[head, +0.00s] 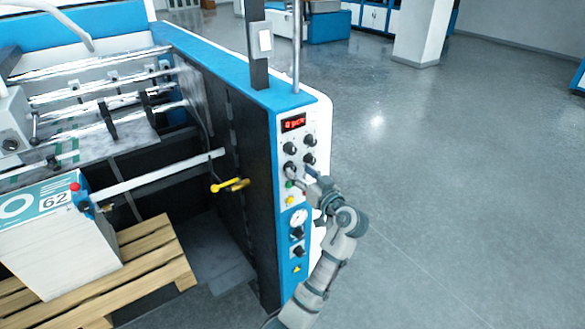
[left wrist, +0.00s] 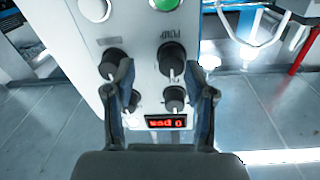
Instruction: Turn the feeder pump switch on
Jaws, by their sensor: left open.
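The control panel (head: 300,185) is on the end of the blue and white machine. The dark knob nearest the PUMP lettering (left wrist: 172,58) shows in the left wrist view, and appears in the head view as the lower left knob (head: 290,168). My left gripper (head: 311,184) is in front of the panel, just right of and below that knob. In the left wrist view its open fingers (left wrist: 161,72) hold nothing, and the knob shows between the fingertips, closer to the right one. I cannot tell whether they touch it. My right gripper is not in view.
Other dark knobs (left wrist: 112,63) sit close by, with a red display (head: 293,123) above. A green button (head: 289,183), yellow button (head: 290,200) and gauge (head: 298,218) are below. A pallet (head: 150,265) bears a stack at left. The floor (head: 450,190) at right is clear.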

